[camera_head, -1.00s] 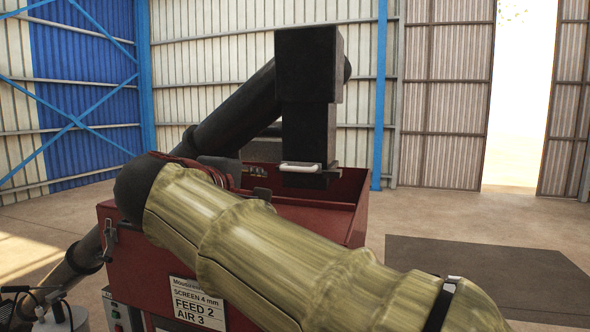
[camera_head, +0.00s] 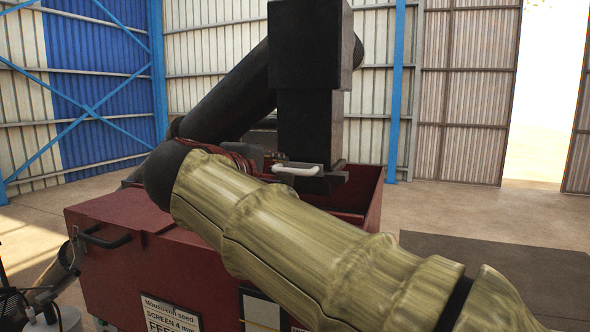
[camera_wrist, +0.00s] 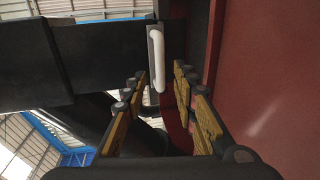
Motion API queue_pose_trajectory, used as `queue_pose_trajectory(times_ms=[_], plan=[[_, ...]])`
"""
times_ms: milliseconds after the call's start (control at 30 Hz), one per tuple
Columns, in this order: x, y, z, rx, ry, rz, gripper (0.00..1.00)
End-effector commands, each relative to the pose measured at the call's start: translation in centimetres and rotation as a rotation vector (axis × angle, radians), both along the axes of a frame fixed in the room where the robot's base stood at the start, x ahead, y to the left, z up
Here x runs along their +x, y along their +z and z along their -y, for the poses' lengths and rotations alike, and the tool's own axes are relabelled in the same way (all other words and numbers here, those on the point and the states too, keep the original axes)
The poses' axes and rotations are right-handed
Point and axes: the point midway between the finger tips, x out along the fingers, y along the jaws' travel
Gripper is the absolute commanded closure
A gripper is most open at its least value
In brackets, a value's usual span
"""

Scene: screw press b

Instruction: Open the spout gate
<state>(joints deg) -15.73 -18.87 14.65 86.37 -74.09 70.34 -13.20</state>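The black square spout (camera_head: 311,120) hangs over the red machine. A white bar handle (camera_head: 297,170) sticks out at its lower end, on the dark gate part (camera_head: 322,183). In the wrist view the white handle (camera_wrist: 156,60) runs up and down in the picture beside the dark spout. My gripper (camera_wrist: 160,76) is open and empty, with yellow-padded fingers. The handle's near end appears between the fingertips in the picture; I cannot tell whether it is in depth. In the head view my gripper is not clearly seen; my sleeved arm covers part of the machine.
The red machine (camera_head: 105,235) has an open-topped box (camera_head: 365,195) below the spout. A red wall (camera_wrist: 270,90) stands close to the right of my fingers. A black sloping pipe (camera_head: 230,95) joins the spout. A dark floor mat (camera_head: 490,270) lies at the right.

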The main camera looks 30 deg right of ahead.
Motion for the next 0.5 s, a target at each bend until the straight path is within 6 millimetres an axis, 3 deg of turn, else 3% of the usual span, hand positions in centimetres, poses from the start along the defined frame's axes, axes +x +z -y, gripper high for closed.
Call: queue_pose_trajectory(times_ms=[300,500], plan=[[2.8,-1.0,3.7,0.0,-0.004,-0.003,0.72],[4.0,-1.4,5.1,0.0,-0.001,-0.002,0.72]])
